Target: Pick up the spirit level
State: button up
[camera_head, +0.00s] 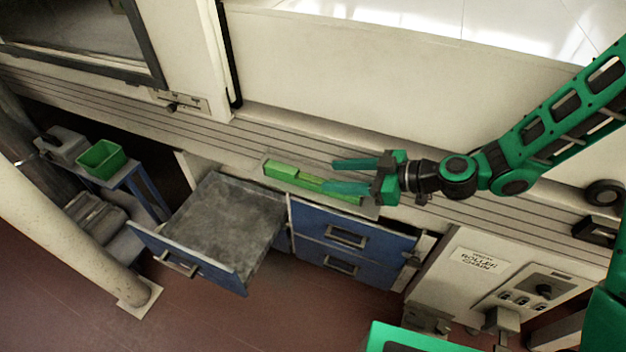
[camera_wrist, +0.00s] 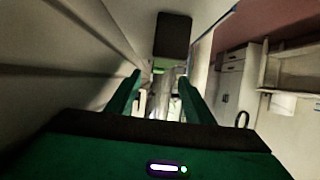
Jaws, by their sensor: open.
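The spirit level (camera_head: 284,172) is a long green bar. It lies on a grey surface on top of the blue drawer unit, along the striped ledge. My gripper (camera_head: 331,175) is open and points left over the right part of the bar. In the picture, one finger is above the bar and the other overlaps it. I cannot tell the height gap between them. In the wrist view my gripper (camera_wrist: 159,79) shows its two fingers apart, with a small, unclear greenish patch beyond them.
A blue-fronted drawer (camera_head: 222,226) stands pulled out and empty, left of the closed blue drawers (camera_head: 350,240). A green bin (camera_head: 102,159) sits on a small table at left. A pale post (camera_head: 70,205) stands in front. A control box (camera_head: 528,290) is at right.

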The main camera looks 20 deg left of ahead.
aim_at(315, 177)
jog(key=shift+x, duration=3.85)
jog(key=shift+f, duration=0.1)
jog(key=shift+d, duration=0.1)
grip_shut()
